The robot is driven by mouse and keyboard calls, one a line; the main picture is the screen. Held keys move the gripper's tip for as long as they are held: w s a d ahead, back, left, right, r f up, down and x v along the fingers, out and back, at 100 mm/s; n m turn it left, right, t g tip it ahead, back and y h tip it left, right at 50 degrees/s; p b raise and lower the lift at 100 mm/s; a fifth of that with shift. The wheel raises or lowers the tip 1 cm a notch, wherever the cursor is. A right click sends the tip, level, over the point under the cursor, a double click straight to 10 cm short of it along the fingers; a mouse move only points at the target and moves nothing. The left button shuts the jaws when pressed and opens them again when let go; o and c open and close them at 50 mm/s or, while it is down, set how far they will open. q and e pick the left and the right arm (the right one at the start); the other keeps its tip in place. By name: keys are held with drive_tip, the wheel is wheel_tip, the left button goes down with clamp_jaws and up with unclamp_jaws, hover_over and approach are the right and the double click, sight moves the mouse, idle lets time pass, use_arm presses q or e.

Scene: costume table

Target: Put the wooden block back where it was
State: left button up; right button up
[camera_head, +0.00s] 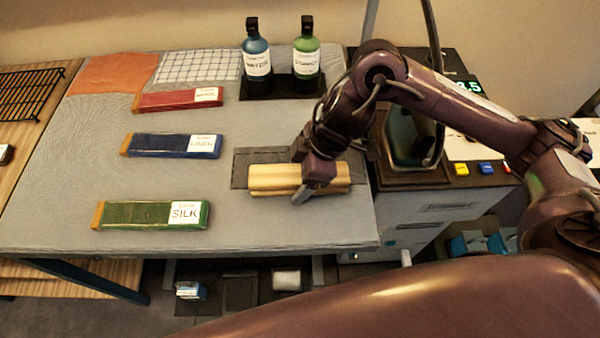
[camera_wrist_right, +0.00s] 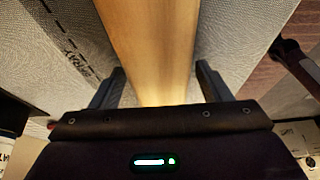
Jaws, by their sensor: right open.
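The wooden block (camera_head: 272,178), pale yellow with a grooved face, lies on the grey table at its right side. It partly covers a dark grey marked patch (camera_head: 241,168) behind it. My right gripper (camera_head: 304,194) is down at the block, toward its right part, hiding some of it. In the right wrist view the block (camera_wrist_right: 150,45) runs between the two spread fingers (camera_wrist_right: 158,85), with gaps visible on both sides. The gripper is open. Dashed lettering on the patch (camera_wrist_right: 65,40) shows at the left there. My left gripper is not in view.
Red (camera_head: 178,99), blue (camera_head: 170,145) and green (camera_head: 150,214) labelled fabric bundles lie on the left. Two bottles (camera_head: 257,62) (camera_head: 306,60) stand in a dark holder behind the block. A dark appliance (camera_head: 411,178) stands close on the right. The table's front middle is clear.

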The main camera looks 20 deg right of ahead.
drive_tip(key=p+v, duration=0.3)
drive_tip(key=v, duration=0.9)
drive_tip(key=shift+f, duration=0.1)
